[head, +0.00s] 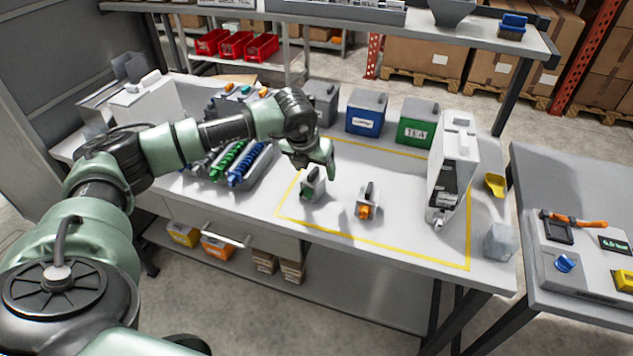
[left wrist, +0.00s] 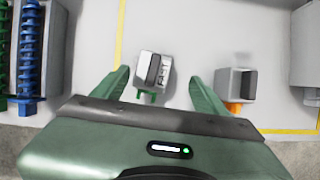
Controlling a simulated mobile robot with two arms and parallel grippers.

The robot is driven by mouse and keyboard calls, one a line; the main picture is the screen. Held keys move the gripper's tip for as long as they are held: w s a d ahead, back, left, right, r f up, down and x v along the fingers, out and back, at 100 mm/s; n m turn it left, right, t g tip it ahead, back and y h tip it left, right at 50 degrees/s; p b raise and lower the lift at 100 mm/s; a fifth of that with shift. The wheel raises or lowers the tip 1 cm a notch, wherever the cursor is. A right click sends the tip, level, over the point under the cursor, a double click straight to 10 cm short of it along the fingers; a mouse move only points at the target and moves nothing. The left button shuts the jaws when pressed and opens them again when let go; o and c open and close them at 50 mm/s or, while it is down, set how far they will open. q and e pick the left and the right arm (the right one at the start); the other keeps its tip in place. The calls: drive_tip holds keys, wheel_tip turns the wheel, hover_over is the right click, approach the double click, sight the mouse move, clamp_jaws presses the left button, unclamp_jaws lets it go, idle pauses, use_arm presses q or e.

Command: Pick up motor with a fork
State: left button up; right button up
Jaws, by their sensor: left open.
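A small grey motor (head: 313,184) stands on the workbench, inside the yellow-taped area near its left side. It has a dark handle on top and a green part with two prongs at its front. In the left wrist view this motor (left wrist: 154,67) shows a label that seems to read FAST. A second grey motor (head: 368,196) with an orange front part stands to its right; it also shows in the wrist view (left wrist: 237,85). My left gripper (head: 318,171) is open and empty, pointing down just above the green-pronged motor. In the wrist view that motor appears between the fingers. My right gripper is not in view.
Green and blue coils (head: 236,163) lie in a rack on the left. A blue bin (head: 366,113), a green bin (head: 416,122) marked TEA and a dark grey bin stand behind. A tall white dispenser (head: 455,165) stands right. The taped area's front is clear.

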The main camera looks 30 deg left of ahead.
sight(313, 174)
use_arm(q)
drive_tip(key=shift+a+f+p, duration=0.3)
drive_tip(key=shift+f+p, duration=0.45)
drive_tip(key=shift+f, duration=0.05)
drive_tip(key=p+x, duration=0.1)
drive_tip(key=x, duration=0.2)
drive_tip(key=shift+w+a+f, duration=0.1)
drive_tip(key=shift+w+f, duration=0.05)
drive_tip(key=shift+f, duration=0.35)
drive_tip(key=c, duration=1.4)
drive_tip(key=shift+r, duration=0.1)
clamp_jaws()
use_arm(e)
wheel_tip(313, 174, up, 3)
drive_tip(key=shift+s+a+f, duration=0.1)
use_arm(q)
drive_tip(key=shift+w, duration=0.1)
